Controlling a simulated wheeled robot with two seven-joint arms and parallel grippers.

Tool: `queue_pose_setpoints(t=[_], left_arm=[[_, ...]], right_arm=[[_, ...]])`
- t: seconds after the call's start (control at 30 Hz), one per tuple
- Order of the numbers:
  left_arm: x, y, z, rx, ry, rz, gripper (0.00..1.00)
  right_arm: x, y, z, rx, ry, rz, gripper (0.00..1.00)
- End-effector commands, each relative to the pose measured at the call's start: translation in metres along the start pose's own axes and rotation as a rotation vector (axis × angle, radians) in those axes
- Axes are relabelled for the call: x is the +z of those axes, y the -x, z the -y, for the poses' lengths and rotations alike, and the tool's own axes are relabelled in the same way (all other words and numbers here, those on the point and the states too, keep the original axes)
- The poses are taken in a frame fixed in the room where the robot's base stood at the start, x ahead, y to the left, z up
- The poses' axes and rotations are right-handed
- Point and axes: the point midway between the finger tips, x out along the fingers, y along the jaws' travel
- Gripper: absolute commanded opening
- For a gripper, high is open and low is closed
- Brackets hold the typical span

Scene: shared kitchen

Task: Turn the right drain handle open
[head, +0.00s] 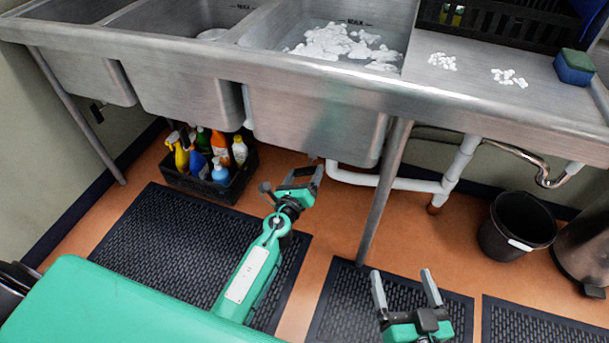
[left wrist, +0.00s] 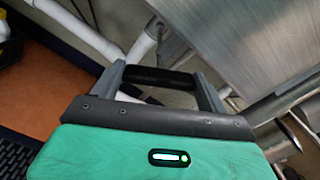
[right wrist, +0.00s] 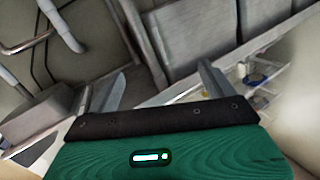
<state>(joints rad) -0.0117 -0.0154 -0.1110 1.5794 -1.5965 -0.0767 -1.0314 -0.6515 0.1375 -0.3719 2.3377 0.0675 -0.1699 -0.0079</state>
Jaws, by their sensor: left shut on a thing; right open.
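The sink has several steel basins; the rightmost basin (head: 320,125) holds water with white foam. My left gripper (head: 303,178) is under this basin's front. In the left wrist view a dark drain handle (left wrist: 158,76) spans between the two fingers of my left gripper (left wrist: 160,82), which is shut on it. In the head view the handle is hidden by the basin and gripper. White drain pipe (head: 390,182) runs right from under the basin. My right gripper (head: 404,283) is open and empty, low in front of the sink; its spread fingers show in the right wrist view (right wrist: 160,88).
A steel sink leg (head: 385,190) stands just right of my left gripper. A black crate of bottles (head: 208,182) sits on the floor to its left. Dark mats (head: 150,235) cover the floor. A black bin (head: 516,226) stands at right.

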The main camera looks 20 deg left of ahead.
Motion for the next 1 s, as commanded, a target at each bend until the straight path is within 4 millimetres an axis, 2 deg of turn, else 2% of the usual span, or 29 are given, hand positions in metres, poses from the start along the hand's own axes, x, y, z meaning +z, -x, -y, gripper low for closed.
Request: queue_pose_setpoints(t=[0.03, 0.5, 0.8, 1.0], left_arm=[[-0.001, 0.0, -0.001, -0.001, 0.045, -0.001, 0.54], [-0.001, 0.0, -0.002, 0.0, 0.462, 0.0, 0.54], [-0.001, 0.0, -0.002, 0.001, 0.625, 0.0, 0.54], [-0.001, 0.0, -0.003, 0.001, 0.674, 0.0, 0.54]], right_arm=[[-0.011, -0.005, -0.003, 0.001, 0.011, -0.044, 0.85], [-0.052, -0.01, -0.01, 0.007, 0.038, -0.253, 0.85], [-0.064, -0.01, -0.012, 0.007, 0.047, -0.314, 0.85], [-0.068, -0.009, -0.012, 0.008, 0.049, -0.332, 0.85]])
